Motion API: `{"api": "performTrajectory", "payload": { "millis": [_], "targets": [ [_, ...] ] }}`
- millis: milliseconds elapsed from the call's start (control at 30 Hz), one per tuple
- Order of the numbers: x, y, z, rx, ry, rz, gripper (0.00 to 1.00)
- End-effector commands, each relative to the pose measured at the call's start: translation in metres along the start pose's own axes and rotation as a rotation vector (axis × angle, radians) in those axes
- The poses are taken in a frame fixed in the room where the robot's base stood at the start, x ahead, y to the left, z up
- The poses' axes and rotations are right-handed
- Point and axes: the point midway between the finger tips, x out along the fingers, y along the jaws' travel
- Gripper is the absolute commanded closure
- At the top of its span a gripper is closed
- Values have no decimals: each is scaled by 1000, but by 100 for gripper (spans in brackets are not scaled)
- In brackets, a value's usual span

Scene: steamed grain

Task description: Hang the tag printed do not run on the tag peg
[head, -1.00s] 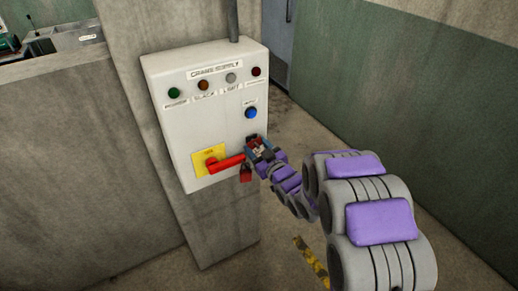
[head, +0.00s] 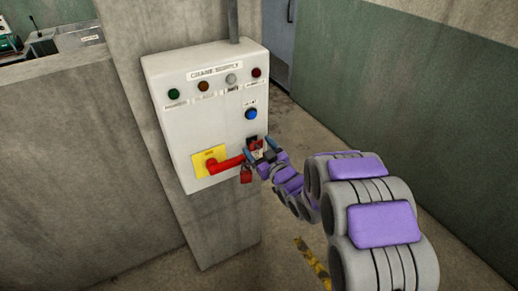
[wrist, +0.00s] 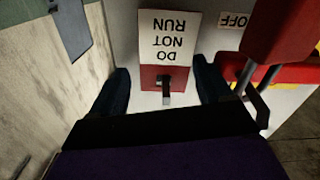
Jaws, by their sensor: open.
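The tag printed DO NOT RUN (wrist: 168,38) is upside down in the wrist view, white with a red end, flat along the panel. The tag peg (wrist: 166,92), a short grey stub, stands out at that red end, and the tag appears to hang on it. My gripper (wrist: 165,88) is open, with one dark finger on each side of the tag's red end and a gap to both. In the head view my gripper (head: 266,153) is at the panel's lower right, and the tag (head: 253,142) shows only as a small, partly hidden patch.
The grey crane supply panel (head: 205,125) is on a concrete pillar. A red rotary handle (head: 226,164) on a yellow plate sits left of my gripper, with a red padlock (head: 246,174) close beneath. A blue button (head: 251,114) is above. Open floor lies to the right.

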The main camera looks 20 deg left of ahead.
Motion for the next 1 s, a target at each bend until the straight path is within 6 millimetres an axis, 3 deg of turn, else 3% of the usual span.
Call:
{"api": "performTrajectory", "payload": {
  "millis": [467,1000],
  "targets": [
    [-8,-4,0,-3,-2,-8,16],
    [-98,2,-7,0,-6,-3,16]
  ]
}}
